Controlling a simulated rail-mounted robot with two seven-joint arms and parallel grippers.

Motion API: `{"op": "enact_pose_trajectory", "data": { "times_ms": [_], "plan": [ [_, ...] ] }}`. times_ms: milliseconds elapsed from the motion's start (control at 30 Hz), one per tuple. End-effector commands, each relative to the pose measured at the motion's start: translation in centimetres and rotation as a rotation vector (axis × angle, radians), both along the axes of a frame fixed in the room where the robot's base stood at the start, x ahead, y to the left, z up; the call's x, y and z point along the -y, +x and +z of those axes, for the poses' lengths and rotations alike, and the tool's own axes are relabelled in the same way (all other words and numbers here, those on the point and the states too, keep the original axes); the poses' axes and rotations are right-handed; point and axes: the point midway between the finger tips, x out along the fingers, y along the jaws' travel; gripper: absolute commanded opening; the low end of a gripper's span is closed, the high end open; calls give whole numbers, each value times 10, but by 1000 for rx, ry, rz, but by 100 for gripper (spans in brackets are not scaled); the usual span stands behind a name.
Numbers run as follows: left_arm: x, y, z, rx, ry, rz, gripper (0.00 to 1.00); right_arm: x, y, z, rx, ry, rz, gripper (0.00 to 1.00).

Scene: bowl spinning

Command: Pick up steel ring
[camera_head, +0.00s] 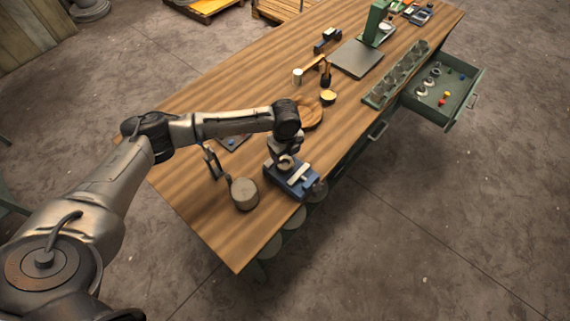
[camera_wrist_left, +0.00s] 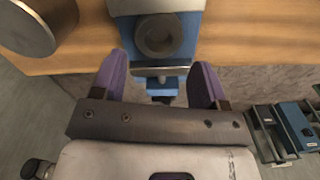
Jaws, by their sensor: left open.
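A grey ring (camera_wrist_left: 158,37) with a dark hole lies on the blue vise (camera_wrist_left: 188,30) in the left wrist view. In the head view a small ring shape (camera_head: 285,162) shows at the blue vise (camera_head: 299,187), partly hidden by my wrist; I cannot tell if it is loose. Several small grey rings (camera_head: 427,82) lie in the open drawer at the right. My left gripper (camera_wrist_left: 160,82) is open and empty, its two purple fingers apart, with the ring just beyond the fingertips. In the head view my left gripper (camera_head: 286,152) is above the vise. My right gripper is not in view.
A grey cylinder (camera_head: 244,194) stands left of the vise, near the front edge of the wooden bench (camera_head: 225,232). A round wooden board (camera_head: 310,113) lies behind my wrist. The green drawer (camera_head: 462,95) stands open at the right, holding small coloured pieces. The bench's near left corner is clear.

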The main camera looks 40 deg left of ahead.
Motion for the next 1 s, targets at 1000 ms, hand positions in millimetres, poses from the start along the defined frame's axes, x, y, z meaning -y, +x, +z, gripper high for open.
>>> {"op": "enact_pose_trajectory", "data": {
  "times_ms": [1000],
  "plan": [
    [0,-2,-58,1,1,0,60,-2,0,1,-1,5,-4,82]
  ]
}}
